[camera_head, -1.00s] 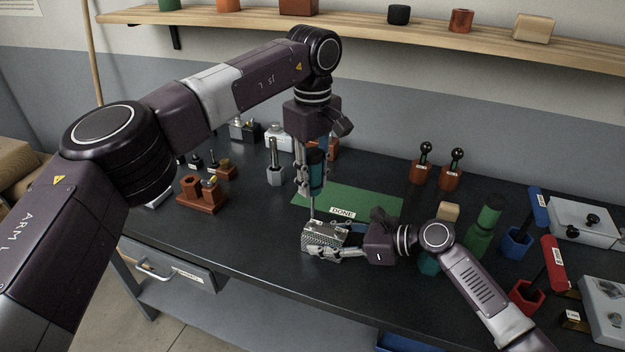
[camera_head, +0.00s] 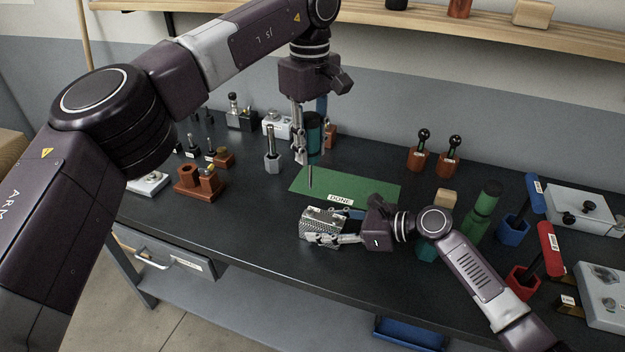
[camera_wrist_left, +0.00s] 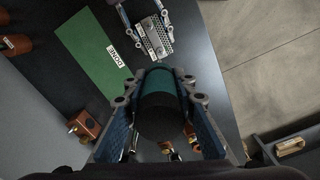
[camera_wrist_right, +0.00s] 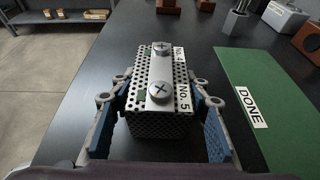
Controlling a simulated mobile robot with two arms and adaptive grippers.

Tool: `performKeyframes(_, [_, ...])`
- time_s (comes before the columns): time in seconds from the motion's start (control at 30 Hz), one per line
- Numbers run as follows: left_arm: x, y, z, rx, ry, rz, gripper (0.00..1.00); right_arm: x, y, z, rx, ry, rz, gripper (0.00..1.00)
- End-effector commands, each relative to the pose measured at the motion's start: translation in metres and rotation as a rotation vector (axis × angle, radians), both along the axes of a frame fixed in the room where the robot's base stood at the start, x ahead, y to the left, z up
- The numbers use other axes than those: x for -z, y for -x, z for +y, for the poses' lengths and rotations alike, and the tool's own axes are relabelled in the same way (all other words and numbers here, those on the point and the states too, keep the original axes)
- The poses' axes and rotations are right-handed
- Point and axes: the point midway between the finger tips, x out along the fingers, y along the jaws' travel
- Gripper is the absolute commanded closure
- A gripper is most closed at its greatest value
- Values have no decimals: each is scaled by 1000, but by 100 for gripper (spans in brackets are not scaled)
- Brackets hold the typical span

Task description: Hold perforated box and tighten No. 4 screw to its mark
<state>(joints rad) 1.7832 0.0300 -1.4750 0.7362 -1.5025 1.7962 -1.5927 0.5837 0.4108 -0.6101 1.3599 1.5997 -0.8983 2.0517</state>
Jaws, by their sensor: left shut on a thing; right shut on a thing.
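The perforated box (camera_head: 322,228) is a silver box of punched metal near the bench's front edge. My right gripper (camera_head: 335,235) is shut on it from the right. In the right wrist view the box (camera_wrist_right: 158,112) shows two cross-head screws on top: the No. 4 screw (camera_wrist_right: 162,48) at the far end and the No. 5 screw (camera_wrist_right: 159,90) nearer. Their marks are too small to read. My left gripper (camera_head: 306,140) is shut on a dark green-handled screwdriver (camera_head: 314,134), held upright. Its tip is above and behind the box, apart from the screws.
The green DONE mat (camera_head: 350,188) lies behind the box. Two brown holders with black-knobbed tools (camera_head: 420,155) stand at the back. Blue (camera_head: 514,228) and red (camera_head: 524,280) holders stand at the right, and a brown block (camera_head: 199,185) at the left. The bench left of the box is clear.

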Motion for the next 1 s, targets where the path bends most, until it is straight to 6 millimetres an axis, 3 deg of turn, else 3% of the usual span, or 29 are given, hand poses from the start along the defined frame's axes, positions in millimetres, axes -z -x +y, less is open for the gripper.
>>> performKeyframes(0.27, [0,0,0,0,1,-1,100,-1,0,0,1,-1,-2,90])
performKeyframes(0.3, [0,0,0,0,1,-1,100,-1,0,0,1,-1,-2,56])
performKeyframes(0.47, [0,0,0,0,1,-1,100,-1,0,0,1,-1,-2,38])
performKeyframes(0.77, [0,0,0,0,1,-1,100,-1,0,-1,1,0,0,37])
performKeyframes(1.0, [0,0,0,0,1,-1,100,-11,9,-28,1,1,-2,37])
